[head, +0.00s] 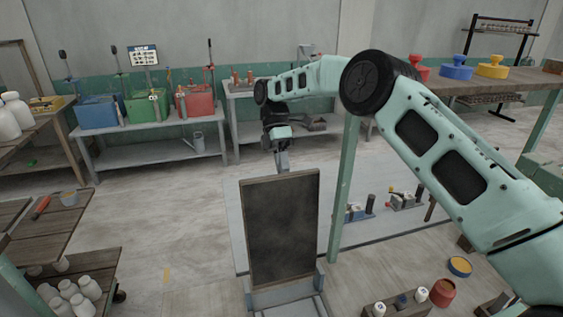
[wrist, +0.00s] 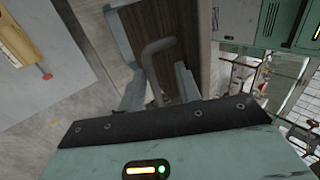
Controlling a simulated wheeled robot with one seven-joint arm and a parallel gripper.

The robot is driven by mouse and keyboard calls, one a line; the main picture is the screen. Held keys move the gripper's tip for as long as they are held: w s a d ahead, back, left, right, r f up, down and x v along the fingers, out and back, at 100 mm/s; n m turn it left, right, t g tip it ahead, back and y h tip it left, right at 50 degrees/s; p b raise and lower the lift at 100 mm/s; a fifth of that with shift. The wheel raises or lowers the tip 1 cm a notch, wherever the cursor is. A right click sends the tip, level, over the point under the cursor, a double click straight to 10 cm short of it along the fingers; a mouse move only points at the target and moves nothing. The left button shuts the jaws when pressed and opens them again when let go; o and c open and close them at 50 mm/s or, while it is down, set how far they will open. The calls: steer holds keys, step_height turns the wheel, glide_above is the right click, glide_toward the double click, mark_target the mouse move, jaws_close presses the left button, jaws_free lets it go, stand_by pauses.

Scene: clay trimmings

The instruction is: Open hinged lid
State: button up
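The hinged lid (head: 281,232) is a dark panel with a thin wooden border. It stands steeply raised above a grey-blue box frame (head: 288,296) in the head view. My gripper (head: 282,162) is at the lid's top edge, on its far side, and its fingertips are partly hidden there. In the wrist view the lid's brown wooden face (wrist: 195,45) carries a bent grey handle (wrist: 158,46). My gripper (wrist: 160,88) has its two fingers spread apart, with the handle showing between them. I cannot tell whether either finger touches it.
A green post (head: 344,190) stands just right of the lid. A bench at the back holds blue, green and red bins (head: 195,101). A wooden shelf cart (head: 70,240) with white bottles is at left. Floor between cart and lid is clear.

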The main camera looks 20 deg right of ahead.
steer(key=shift+p+v, duration=0.55)
steer(key=shift+v, duration=2)
steer(key=s+d+m+t, duration=0.3)
steer(key=s+d+m, duration=0.25)
steer(key=s, duration=0.35)
steer(key=s+d+m+t, duration=0.35)
steer(key=s+m, duration=0.25)
steer(key=s, duration=0.3)
steer(key=s+d+m+t, duration=0.3)
steer(key=s+d+m, duration=0.25)
steer(key=s, duration=0.35)
steer(key=s+a+f+n+g+b, duration=0.1)
steer(key=s+a+f+n+b, duration=0.2)
steer(key=s+a+f+b, duration=0.4)
steer(key=s+a+f+n+g+b, duration=0.1)
steer(key=s+a+f+n+b, duration=0.2)
steer(key=s+a+f+b, duration=0.4)
steer(key=a+f+b, duration=0.4)
steer(key=b, duration=0.2)
steer(key=shift+a+n+g+y, duration=0.2)
steer(key=shift+n+g+y, duration=0.1)
steer(key=shift+n+g, duration=0.1)
